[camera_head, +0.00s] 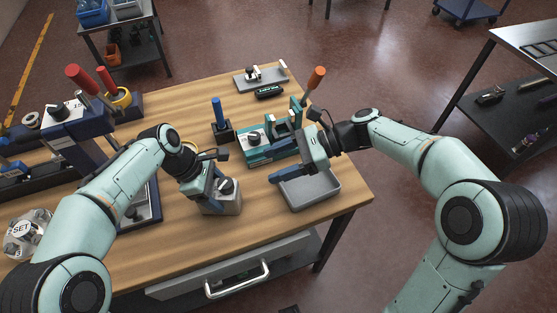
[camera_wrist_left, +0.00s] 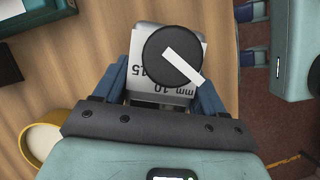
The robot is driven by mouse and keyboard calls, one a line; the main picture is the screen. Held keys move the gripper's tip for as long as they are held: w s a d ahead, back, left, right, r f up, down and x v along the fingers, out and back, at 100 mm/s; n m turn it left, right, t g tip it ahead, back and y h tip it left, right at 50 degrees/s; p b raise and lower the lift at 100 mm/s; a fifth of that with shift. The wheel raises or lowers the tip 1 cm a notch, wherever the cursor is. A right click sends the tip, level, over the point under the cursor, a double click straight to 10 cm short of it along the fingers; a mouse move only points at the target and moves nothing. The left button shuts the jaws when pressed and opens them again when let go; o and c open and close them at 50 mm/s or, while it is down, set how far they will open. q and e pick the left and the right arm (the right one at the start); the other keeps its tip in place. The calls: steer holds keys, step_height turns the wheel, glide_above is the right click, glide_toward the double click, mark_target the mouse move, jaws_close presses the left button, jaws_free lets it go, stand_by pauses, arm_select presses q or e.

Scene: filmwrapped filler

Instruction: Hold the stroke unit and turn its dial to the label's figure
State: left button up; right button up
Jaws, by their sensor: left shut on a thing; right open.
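The stroke unit is a grey block (camera_head: 222,205) with a round black dial on top, standing at the table's near edge. My left gripper (camera_head: 209,193) is shut on it, one finger on each side. In the left wrist view the dial (camera_wrist_left: 160,62) has a white pointer slanting to the lower right. Beside it the unit's top (camera_wrist_left: 150,98) shows "mm", "10" and what looks like "15"; part of the scale is hidden under the dial. My right gripper (camera_head: 281,147) is open and empty, right of the unit; it also shows in the left wrist view (camera_wrist_left: 245,35). I cannot make out the label's figure.
A grey tray (camera_head: 322,194) lies below my right gripper. Behind it stands a teal fixture (camera_head: 258,155) with a black knob. A blue-handled tool (camera_head: 217,112) stands nearby. Dark blue racks and tools crowd the left. Bare wood shows left of the unit.

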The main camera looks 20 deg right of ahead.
arm_select(q)
steer(key=o, duration=1.3)
steer(key=shift+r, duration=0.1)
